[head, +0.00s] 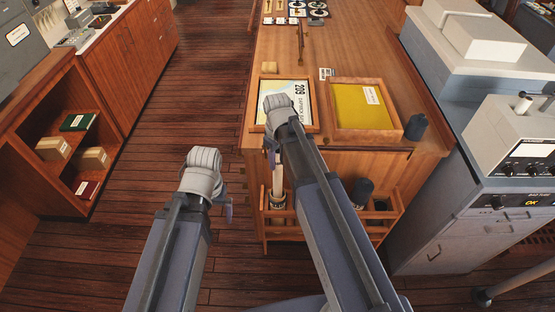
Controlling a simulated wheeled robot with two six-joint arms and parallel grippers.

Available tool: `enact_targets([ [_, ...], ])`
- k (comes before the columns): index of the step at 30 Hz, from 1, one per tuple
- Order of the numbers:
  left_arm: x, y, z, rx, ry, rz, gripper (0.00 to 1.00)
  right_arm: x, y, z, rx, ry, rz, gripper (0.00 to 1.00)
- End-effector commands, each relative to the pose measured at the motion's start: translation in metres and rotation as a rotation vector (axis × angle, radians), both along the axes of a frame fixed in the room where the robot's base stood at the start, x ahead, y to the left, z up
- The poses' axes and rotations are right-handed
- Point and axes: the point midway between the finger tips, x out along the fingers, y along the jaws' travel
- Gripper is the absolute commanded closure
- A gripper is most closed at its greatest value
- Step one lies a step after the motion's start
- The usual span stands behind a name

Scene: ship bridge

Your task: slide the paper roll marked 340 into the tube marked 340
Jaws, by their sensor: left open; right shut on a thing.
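My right gripper (270,152) is at the near left corner of the wooden chart table, mostly hidden by its own wrist and arm. Below it a pale, narrow paper roll (278,180) stands upright, its top hidden by the gripper. Its lower end is at the mouth of a dark tube (278,203) with a pale band, in the rack on the table's front. I cannot tell whether the end is inside the tube. My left gripper (229,208) is open and empty, left of the rack over the floor. No 340 mark is readable.
The wooden rack (378,228) holds another dark tube (362,190) to the right. On the table are a framed chart (312,118), a tray with a yellow sheet (362,105) and a dark cylinder (417,128). A grey console (450,225) stands right; the floor at left is clear.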

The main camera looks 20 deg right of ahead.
Motion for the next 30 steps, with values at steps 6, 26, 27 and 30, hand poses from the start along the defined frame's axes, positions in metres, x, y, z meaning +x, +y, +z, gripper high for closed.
enact_targets([
  [6, 0.000, 0.000, -0.021, 0.000, 0.000, 0.001, 0.00, 0.000, 0.000, -0.021, 0.000, 0.000, 0.000, 1.00],
  [26, 0.000, 0.000, -0.071, 0.000, 0.000, 0.001, 0.00, 0.000, 0.000, -0.071, 0.000, 0.000, 0.000, 1.00],
  [27, 0.000, 0.000, -0.074, 0.000, 0.000, 0.001, 0.00, 0.000, 0.000, -0.074, 0.000, 0.000, 0.000, 1.00],
  [30, 0.000, 0.000, -0.082, 0.000, 0.000, 0.001, 0.00, 0.000, 0.000, -0.082, 0.000, 0.000, 0.000, 1.00],
])
